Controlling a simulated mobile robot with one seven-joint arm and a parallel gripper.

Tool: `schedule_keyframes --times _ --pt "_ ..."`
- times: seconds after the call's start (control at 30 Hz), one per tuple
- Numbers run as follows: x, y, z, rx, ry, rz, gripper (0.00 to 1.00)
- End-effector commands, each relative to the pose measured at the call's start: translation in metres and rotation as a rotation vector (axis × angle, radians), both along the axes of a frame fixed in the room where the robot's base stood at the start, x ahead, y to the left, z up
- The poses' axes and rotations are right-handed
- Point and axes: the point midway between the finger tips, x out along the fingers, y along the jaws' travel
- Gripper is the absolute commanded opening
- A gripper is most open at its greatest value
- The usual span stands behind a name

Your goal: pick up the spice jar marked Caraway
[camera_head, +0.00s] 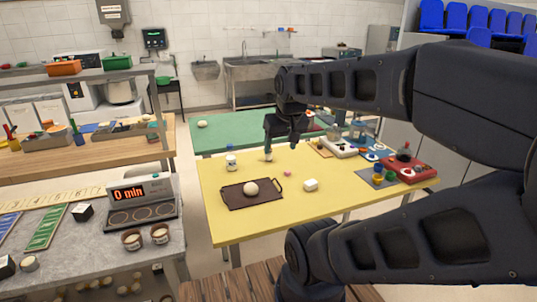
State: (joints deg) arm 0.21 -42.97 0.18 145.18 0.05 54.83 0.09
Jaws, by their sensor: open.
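A small white jar with a blue top (231,163) stands upright on the yellow table (230,215), near its back left edge. Its label is too small to read, so I cannot tell whether it is marked Caraway. My gripper (281,150) points down over the back middle of the table, to the right of that jar and apart from it. Its jaws are open. A small pale thing (268,157) shows near the left fingertip; I cannot tell what it is or whether it touches.
A dark tray (235,201) with a pale ball is on the yellow table, with a white block (311,185) beside it. A red tray (408,168) and bottles crowd the right end. A green table (220,140) stands behind. The front left of the yellow table is clear.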

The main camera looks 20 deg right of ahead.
Motion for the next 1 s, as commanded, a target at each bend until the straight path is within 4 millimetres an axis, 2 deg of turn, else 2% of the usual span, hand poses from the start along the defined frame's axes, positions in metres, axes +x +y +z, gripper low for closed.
schedule_keyframes --times 0.17,0.53,0.77,1.0 --pt "0.026 -0.005 0.007 0.007 0.008 -0.039 0.64" --pt "0.128 -0.026 0.018 0.025 0.026 -0.198 0.64" --pt "0.195 -0.041 0.010 0.032 0.033 -0.295 0.64" --pt "0.266 -0.058 -0.009 0.035 0.037 -0.394 0.64"
